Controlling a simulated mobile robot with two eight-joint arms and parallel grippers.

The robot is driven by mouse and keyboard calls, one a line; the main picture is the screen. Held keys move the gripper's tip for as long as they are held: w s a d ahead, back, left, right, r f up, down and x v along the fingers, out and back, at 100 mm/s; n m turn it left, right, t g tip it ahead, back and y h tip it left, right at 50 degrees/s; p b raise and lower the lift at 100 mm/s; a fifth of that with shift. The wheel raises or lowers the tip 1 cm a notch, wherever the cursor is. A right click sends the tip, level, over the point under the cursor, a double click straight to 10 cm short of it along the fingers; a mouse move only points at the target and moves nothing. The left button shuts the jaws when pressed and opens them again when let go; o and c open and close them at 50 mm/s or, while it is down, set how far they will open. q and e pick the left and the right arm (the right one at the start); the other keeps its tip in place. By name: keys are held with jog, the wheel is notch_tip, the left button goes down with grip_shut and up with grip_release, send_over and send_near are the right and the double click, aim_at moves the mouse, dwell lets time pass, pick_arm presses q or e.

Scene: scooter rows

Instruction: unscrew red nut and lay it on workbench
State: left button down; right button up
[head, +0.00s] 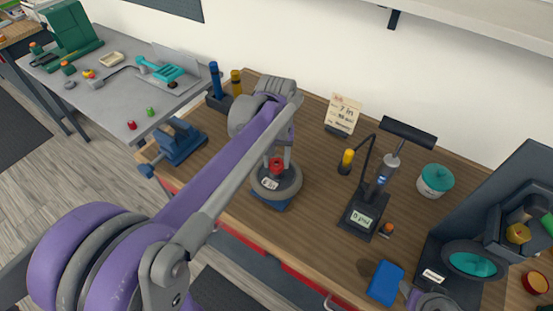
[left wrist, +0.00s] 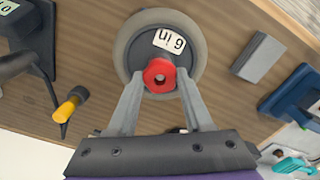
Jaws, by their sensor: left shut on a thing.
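The red nut (head: 276,164) sits at the centre of a grey scooter wheel (head: 291,188) that lies flat on the workbench (head: 318,222). The wheel carries a white "6 in" label and a blue base (head: 270,204) shows under it. My left gripper (head: 277,160) reaches down over the wheel from above. In the left wrist view its two fingers stand on either side of the red nut (left wrist: 160,75) and are shut on it. I cannot tell whether the nut is still on its thread.
A blue vise (head: 178,142) stands to the left. A black pump stand (head: 362,210) and a yellow-handled tool (head: 347,160) stand to the right, with a sign card (head: 343,114) behind. A teal-lidded jar (head: 435,180) is farther right. Bare wood lies between wheel and pump.

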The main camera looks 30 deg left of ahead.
aim_at(277, 165)
pick_arm(q)
jog(key=n, duration=0.5)
jog(key=shift+n, duration=0.4)
pick_arm(e)
jog(key=shift+f, duration=0.15)
pick_arm(q)
jog(key=n, duration=0.4)
jog(key=shift+n, duration=0.3)
pick_arm(e)
jog(key=shift+s+f, duration=0.1)
pick_arm(q)
jog(key=n, duration=0.6)
pick_arm(e)
jog(key=shift+f, duration=0.1)
pick_arm(q)
jog(key=n, duration=0.5)
pick_arm(e)
jog(key=shift+s, duration=0.1)
pick_arm(q)
jog(key=shift+c, duration=1.2)
grip_release()
notch_tip(277, 165, up, 11)
pick_arm(e)
jog(key=shift+w+r, duration=0.2)
jog(key=shift+r, duration=0.2)
